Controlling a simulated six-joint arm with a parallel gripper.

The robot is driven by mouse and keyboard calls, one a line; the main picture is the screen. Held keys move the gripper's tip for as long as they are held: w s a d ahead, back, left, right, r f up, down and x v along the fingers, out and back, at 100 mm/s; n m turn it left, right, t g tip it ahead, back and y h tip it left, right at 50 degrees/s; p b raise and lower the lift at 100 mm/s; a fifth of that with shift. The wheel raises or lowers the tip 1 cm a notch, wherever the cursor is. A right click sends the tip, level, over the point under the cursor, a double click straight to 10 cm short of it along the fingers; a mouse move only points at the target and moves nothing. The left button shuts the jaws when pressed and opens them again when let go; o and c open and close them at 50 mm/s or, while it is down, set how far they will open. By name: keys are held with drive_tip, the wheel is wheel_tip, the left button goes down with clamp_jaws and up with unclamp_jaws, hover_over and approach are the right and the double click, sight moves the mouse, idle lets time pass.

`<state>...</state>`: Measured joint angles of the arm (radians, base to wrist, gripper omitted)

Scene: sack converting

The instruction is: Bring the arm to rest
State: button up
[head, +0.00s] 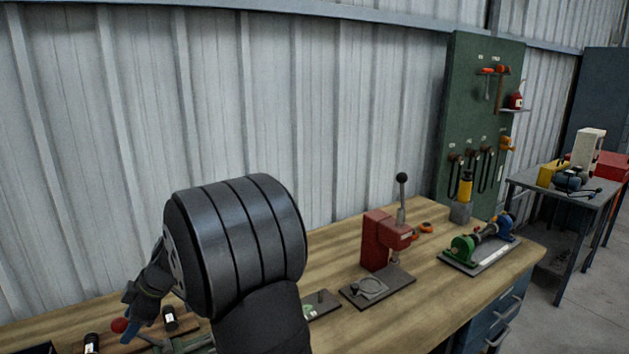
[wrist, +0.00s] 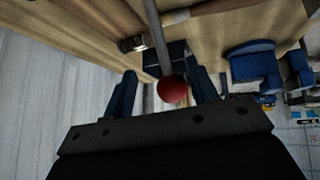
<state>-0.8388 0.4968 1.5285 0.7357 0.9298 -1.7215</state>
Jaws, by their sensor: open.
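My gripper (head: 130,328) hangs low over the left part of the wooden workbench (head: 335,250), with my dark arm in front of it. In the wrist view my gripper (wrist: 164,92) is open, its two blue fingers apart. A red ball knob (wrist: 172,90) on a grey rod (wrist: 157,40) shows between the fingers, with neither finger clearly touching it. The knob also shows in the head view (head: 119,325), beside the blue fingertip. What the rod is fixed to is mostly hidden.
A red press (head: 380,240) with a black-knobbed lever stands mid-bench. A green and blue device (head: 482,243) sits to its right. Black-topped cylinders (head: 170,318) stand near my gripper. A corrugated wall (head: 340,110) and green tool board (head: 480,130) rise behind.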

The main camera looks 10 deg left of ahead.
drive_tip(key=shift+w+d+r+m+g+y, duration=0.15)
drive_tip(key=shift+w+d+r+g+y, duration=0.1)
drive_tip(key=shift+w+d+g+y, duration=0.3)
drive_tip(key=shift+w+d+r+m+g+y, duration=0.2)
drive_tip(key=shift+w+d+g+y, duration=0.15)
drive_tip(key=shift+w+d+y, duration=0.25)
drive_tip(key=w+d+f+m+g+y, duration=0.1)
drive_tip(key=w+d+g+y, duration=0.3)
drive_tip(key=w+d+y, duration=0.1)
drive_tip(key=shift+w+d+g+y, duration=0.35)
drive_tip(key=shift+w+g+y, duration=0.05)
drive_tip(key=shift+y, duration=0.15)
drive_tip(key=shift+f, duration=0.1)
